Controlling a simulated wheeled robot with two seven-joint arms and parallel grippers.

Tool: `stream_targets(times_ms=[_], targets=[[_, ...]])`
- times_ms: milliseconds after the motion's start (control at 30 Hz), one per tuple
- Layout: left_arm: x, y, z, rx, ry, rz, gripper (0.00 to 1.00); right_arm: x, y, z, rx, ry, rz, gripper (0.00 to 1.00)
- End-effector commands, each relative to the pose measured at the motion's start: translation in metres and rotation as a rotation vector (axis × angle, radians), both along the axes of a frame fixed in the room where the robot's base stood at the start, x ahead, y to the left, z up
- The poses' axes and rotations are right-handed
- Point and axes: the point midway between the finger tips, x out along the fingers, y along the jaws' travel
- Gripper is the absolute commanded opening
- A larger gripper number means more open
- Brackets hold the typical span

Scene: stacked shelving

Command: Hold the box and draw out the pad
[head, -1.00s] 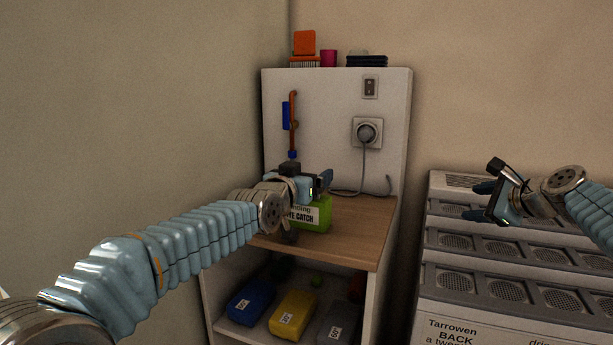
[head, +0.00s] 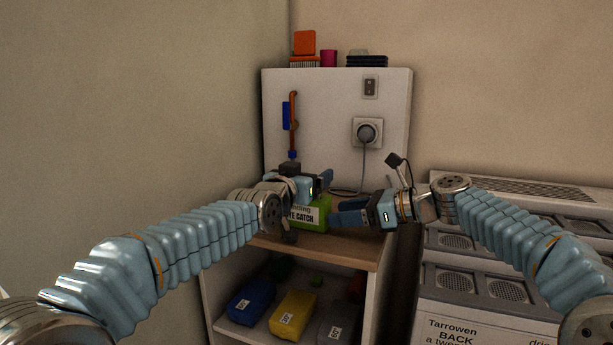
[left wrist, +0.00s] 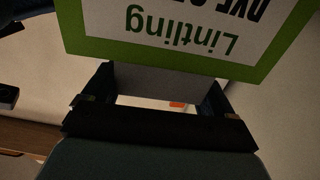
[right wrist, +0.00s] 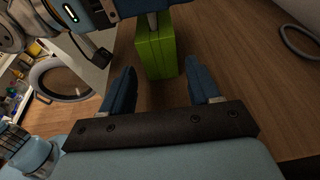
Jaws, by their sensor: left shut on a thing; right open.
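The green box (head: 321,203) stands on the wooden top of the shelf unit. Its white label reads "Lintling" and "DYE CATCH"; the labelled face fills the top of the left wrist view (left wrist: 165,52). In the right wrist view the narrow green side (right wrist: 158,52) lies just beyond and between the open fingers.
The wooden top (head: 350,245) is bare in front and to the right. A socket with plug (head: 366,132) and cord is on the back panel. Blue (head: 251,301), yellow (head: 293,314) and grey packs lie on the shelf below. A grey vented stack (head: 500,255) stands right.

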Motion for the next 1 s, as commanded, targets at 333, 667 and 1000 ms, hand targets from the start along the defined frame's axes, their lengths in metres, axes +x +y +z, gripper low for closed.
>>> stream_targets(times_ms=[333,667,1000], targets=[[0.000,0.000,0.000,0.000,0.000,0.000,0.61,0.020,0.044,-0.015,-0.001,-0.001,-0.001,0.61],[0.000,0.000,0.000,0.000,0.000,0.000,0.61,0.025,0.054,-0.018,-0.001,-0.003,-0.003,0.61],[0.000,0.000,0.000,0.000,0.000,0.000,0.61,0.025,0.053,-0.018,-0.001,-0.003,-0.002,0.32]])
